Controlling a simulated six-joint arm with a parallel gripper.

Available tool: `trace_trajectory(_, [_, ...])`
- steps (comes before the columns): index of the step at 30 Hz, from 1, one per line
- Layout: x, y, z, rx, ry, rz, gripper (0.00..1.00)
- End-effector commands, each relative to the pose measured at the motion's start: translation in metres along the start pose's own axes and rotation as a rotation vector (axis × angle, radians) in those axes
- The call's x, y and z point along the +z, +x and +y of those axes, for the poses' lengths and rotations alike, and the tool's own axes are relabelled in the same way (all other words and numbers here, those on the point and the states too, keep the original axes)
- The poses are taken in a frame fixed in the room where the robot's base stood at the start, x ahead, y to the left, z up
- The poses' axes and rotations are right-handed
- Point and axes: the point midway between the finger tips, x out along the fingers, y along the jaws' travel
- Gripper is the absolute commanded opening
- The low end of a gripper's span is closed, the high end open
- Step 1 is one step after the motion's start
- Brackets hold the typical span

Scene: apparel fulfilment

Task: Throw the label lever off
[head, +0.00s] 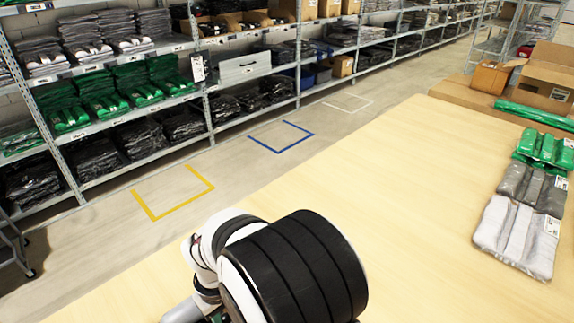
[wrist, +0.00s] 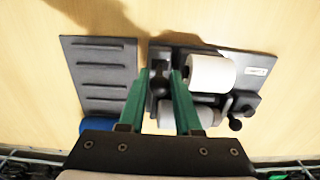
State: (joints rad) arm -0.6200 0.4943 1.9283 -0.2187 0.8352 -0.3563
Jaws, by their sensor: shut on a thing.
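In the wrist view, a dark grey label unit (wrist: 225,60) with white rolls (wrist: 211,74) sits on the wooden table. My gripper (wrist: 160,76) reaches over its left part, with green fingers a little apart and shut on a dark upright piece (wrist: 158,84), which looks like the label lever. How far the lever is tilted I cannot tell. Another small black handle with a round knob (wrist: 235,124) stands at the unit's right side. The fingers partly hide the lower roll. In the head view, the unit and my gripper are not visible.
A dark ribbed plate (wrist: 101,75) lies left of the unit, with a blue round thing (wrist: 97,127) below it. In the head view, bagged garments (head: 520,235) and open cardboard boxes (head: 545,75) stand on the table's right side. The table middle (head: 400,190) is clear.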

Motion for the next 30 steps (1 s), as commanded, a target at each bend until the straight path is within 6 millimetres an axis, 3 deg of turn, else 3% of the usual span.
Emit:
trace_trajectory(18, [0.033, 0.012, -0.001, -0.001, 0.001, -0.006, 0.00])
trace_trajectory(24, [0.034, 0.013, -0.001, -0.001, 0.001, -0.003, 0.00])
trace_trajectory(25, [0.034, 0.013, -0.001, -0.001, 0.001, -0.003, 0.35])
trace_trajectory(29, [0.034, 0.013, 0.000, -0.001, 0.001, -0.002, 0.58])
trace_trajectory(30, [0.034, 0.013, 0.000, -0.001, 0.001, -0.002, 0.60])
